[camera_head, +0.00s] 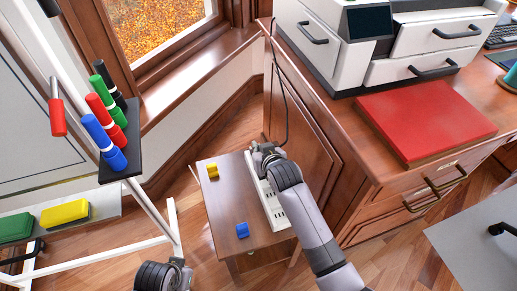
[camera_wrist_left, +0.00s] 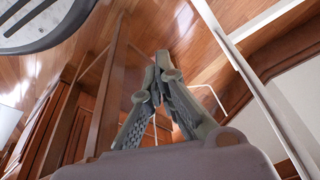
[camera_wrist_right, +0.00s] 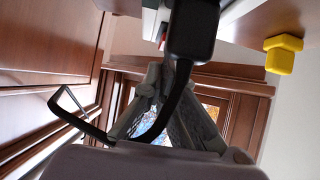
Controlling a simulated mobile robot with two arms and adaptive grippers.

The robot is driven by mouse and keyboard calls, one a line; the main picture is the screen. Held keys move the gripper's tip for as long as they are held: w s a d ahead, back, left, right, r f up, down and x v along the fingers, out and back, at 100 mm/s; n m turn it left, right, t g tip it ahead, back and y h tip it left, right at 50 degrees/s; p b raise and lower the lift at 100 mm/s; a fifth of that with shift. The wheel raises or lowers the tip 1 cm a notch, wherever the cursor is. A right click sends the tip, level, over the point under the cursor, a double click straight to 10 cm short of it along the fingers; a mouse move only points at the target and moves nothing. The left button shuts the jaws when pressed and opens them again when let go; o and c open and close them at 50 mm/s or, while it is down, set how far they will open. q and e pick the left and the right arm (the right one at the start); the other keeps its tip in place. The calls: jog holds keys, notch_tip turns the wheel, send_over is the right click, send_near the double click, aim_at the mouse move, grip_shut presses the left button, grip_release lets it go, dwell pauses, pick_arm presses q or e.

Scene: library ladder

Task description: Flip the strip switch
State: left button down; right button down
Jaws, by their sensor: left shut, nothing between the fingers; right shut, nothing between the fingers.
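The white power strip (camera_head: 266,196) lies lengthwise along the right side of a small wooden table (camera_head: 222,206). My right gripper (camera_head: 260,149) is at the strip's far end, its fingers shut and empty. In the right wrist view the right gripper (camera_wrist_right: 165,78) is partly covered by a black plug-like part and cable (camera_wrist_right: 192,32). A small red patch (camera_wrist_right: 162,35), possibly the switch, shows beside it. I cannot tell whether the fingertips touch the strip. My left gripper (camera_wrist_left: 162,62) is shut and empty in the left wrist view, away from the strip.
A yellow block (camera_head: 212,170) and a blue block (camera_head: 242,230) are on the small table. A wooden cabinet (camera_head: 300,125) stands close on the right, with a cord (camera_head: 284,100) hanging down. A whiteboard stand with markers (camera_head: 105,125) is at the left.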

jog(key=shift+w+a+f+g+p, duration=0.15)
jog(key=shift+g+p, duration=0.35)
jog(key=shift+p, duration=0.6)
jog(key=shift+f, duration=0.1)
pick_arm(q)
notch_tip(320, 180, down, 7)
jog(key=s, duration=0.1)
jog(key=shift+s, duration=0.2)
jog(key=shift+r, duration=0.1)
pick_arm(e)
jog(key=shift+s+d+p, duration=0.25)
jog(key=shift+s+p, duration=0.15)
jog(key=shift+s, duration=0.05)
jog(key=shift+s+d+f, duration=0.1)
jog(key=shift+s, duration=0.25)
pick_arm(q)
jog(key=shift+g, duration=0.4)
jog(key=s+f, duration=0.2)
jog(key=f, duration=0.2)
jog(key=shift+s+a+f, duration=0.25)
jog(key=shift+s+f, duration=0.1)
jog(key=shift+s, duration=0.05)
pick_arm(e)
jog(key=v, duration=1.2)
